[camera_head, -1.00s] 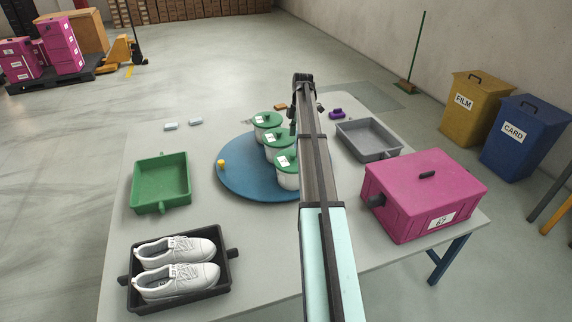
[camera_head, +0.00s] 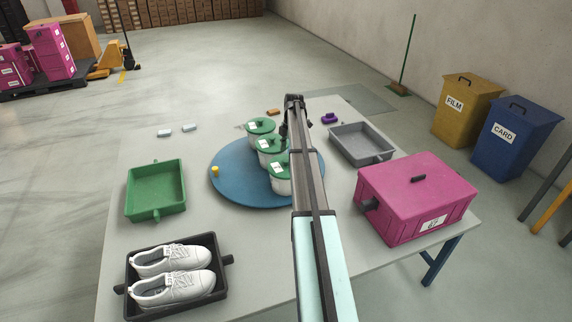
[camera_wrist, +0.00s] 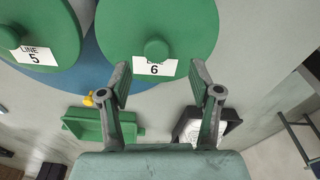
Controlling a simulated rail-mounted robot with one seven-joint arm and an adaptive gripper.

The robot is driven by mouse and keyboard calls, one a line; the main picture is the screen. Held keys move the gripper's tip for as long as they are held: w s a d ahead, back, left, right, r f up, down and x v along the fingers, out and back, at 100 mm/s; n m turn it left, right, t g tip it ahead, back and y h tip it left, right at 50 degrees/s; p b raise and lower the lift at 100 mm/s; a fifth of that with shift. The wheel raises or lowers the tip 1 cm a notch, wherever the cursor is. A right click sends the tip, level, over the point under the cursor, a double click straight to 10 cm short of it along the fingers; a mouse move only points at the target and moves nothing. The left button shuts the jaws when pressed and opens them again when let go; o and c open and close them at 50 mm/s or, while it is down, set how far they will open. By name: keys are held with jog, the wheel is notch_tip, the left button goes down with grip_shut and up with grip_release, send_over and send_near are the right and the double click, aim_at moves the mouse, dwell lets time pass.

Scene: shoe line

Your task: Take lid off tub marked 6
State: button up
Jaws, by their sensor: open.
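The tub marked 6 shows its round green lid (camera_wrist: 185,22) with a central green knob (camera_wrist: 156,50) and a white "LINE 6" label (camera_wrist: 155,67) in the wrist view. The lid sits on the tub. My gripper (camera_wrist: 159,75) is open and empty, its two fingers apart, one on each side of the label in the picture. In the head view, the tub (camera_head: 282,186) appears to be the nearest of three white tubs on the blue turntable (camera_head: 235,190). My arm hides my fingers there.
A tub with a green lid marked 5 (camera_wrist: 45,25) stands beside it. A yellow knob (camera_head: 215,170) is on the turntable's edge. A green tray (camera_head: 155,190), black shoe tray (camera_head: 222,288), grey tray (camera_head: 360,142) and pink box (camera_head: 418,195) stand around the table.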

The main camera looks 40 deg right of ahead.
aim_at(286, 160)
jog(key=shift+w+a+f+p, duration=0.15)
jog(key=shift+f+p, duration=0.4)
jog(key=shift+f, duration=0.9)
jog(key=shift+w+a+f+p, duration=0.15)
jog(key=shift+f+p, duration=0.4)
jog(key=shift+f, duration=0.9)
jog(key=shift+s, duration=0.1)
grip_shut()
